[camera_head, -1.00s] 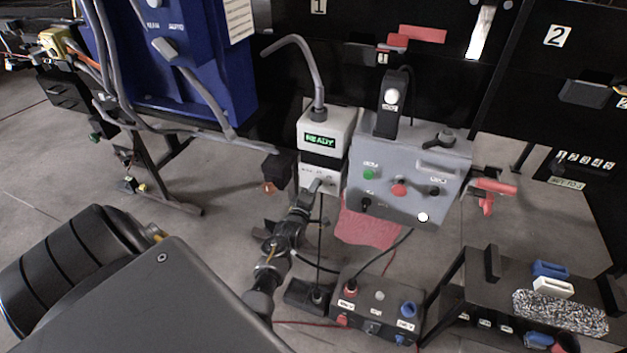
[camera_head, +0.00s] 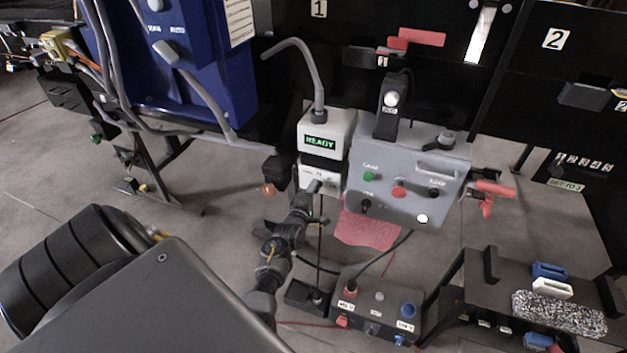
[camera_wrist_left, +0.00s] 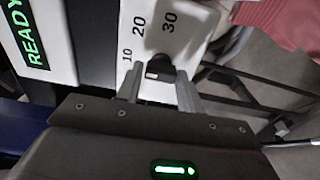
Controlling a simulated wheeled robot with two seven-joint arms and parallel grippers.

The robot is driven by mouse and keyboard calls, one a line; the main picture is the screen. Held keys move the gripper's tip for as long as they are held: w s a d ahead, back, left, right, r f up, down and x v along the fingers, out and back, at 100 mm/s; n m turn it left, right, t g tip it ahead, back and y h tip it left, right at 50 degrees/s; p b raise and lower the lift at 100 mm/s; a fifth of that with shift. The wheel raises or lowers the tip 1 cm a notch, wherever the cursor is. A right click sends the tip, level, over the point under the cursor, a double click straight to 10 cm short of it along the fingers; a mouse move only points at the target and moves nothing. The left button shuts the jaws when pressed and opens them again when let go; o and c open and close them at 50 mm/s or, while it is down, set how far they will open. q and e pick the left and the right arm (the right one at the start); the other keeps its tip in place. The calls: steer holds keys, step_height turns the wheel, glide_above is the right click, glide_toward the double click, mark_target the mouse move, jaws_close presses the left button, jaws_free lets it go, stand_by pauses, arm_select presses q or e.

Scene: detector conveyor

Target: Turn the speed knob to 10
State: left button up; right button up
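The speed knob (camera_wrist_left: 159,67) is a small black knob on a white panel printed with 10, 20 and 30. It has a pale mark on its lower left side; I cannot tell which number it points at. My right gripper is not in view.
A grey control box (camera_head: 400,160) with several buttons stands just right of the white box. A dark lamp-like block (camera_head: 278,172) is close on the left. A small connector box (camera_head: 376,312) with cables is below, and a black rack (camera_head: 475,285) is at lower right.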

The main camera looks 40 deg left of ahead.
arm_select(q)
steer(key=o, duration=0.3)
steer(key=v, duration=1)
steer(key=shift+s+b, duration=0.3)
steer(key=shift+s, duration=0.05)
steer(key=shift+d, duration=0.15)
